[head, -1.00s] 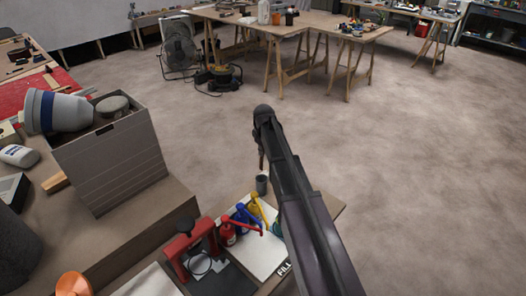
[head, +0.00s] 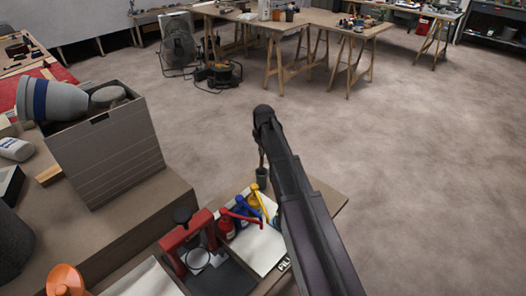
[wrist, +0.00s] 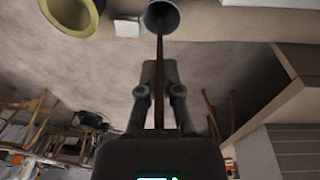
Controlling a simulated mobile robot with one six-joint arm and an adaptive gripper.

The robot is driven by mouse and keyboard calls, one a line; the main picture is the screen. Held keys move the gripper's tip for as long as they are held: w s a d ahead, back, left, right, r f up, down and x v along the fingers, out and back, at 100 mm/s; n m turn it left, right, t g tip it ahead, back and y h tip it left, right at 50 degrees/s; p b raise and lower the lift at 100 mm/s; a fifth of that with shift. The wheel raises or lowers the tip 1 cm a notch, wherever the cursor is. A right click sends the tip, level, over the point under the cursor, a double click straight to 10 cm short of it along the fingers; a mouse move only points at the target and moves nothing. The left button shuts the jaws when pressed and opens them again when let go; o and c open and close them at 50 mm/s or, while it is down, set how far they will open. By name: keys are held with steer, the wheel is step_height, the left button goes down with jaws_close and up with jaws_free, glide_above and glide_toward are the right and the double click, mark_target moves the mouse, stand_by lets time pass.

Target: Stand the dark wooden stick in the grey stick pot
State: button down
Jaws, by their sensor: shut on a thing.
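My gripper (wrist: 159,75) is shut on the dark wooden stick (wrist: 159,48) in the wrist view. The stick runs lengthwise between the fingers, its far end at the mouth of the grey stick pot (wrist: 162,10). I cannot tell how deep the end is inside. In the head view the grey pot (head: 262,180) stands near the far corner of the bench, below the end of my arm. My arm hides most of the gripper there. The stick looks roughly upright above the pot.
A large grey box (head: 105,155) stands further left. Open floor lies beyond the bench. The wrist view shows a yellow-rimmed vessel (wrist: 72,14).

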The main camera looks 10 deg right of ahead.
mark_target(262, 166)
steer(key=shift+f+b, duration=4.1)
steer(key=shift+f, duration=0.25)
steer(key=c, duration=0.7)
jaws_free()
steer(key=o, duration=0.7)
steer(key=shift+s, duration=0.1)
steer(key=shift+r, duration=0.15)
steer(key=shift+r+p, duration=4.85)
steer(key=shift+p, duration=0.15)
